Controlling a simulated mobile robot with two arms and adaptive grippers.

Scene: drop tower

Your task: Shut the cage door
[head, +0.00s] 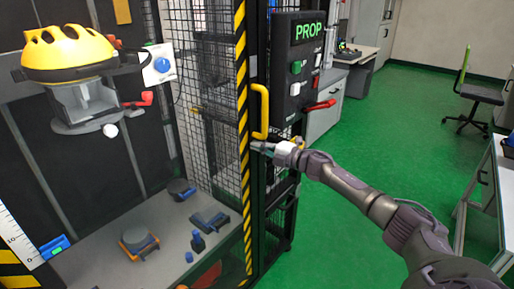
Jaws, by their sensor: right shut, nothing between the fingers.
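The cage door (208,100) is a black wire-mesh panel with a yellow-and-black striped edge post (242,150). A yellow handle (260,110) stands upright beside the striped edge. My right gripper (262,147) is shut and empty, with its tips close to the striped edge just below the handle. I cannot tell whether the tips touch the door. My left gripper is out of view.
A control box reading PROP (307,60) with a red lever (320,106) hangs just right of the door. Green floor (400,140) is clear at right; a chair (475,95) stands beyond.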

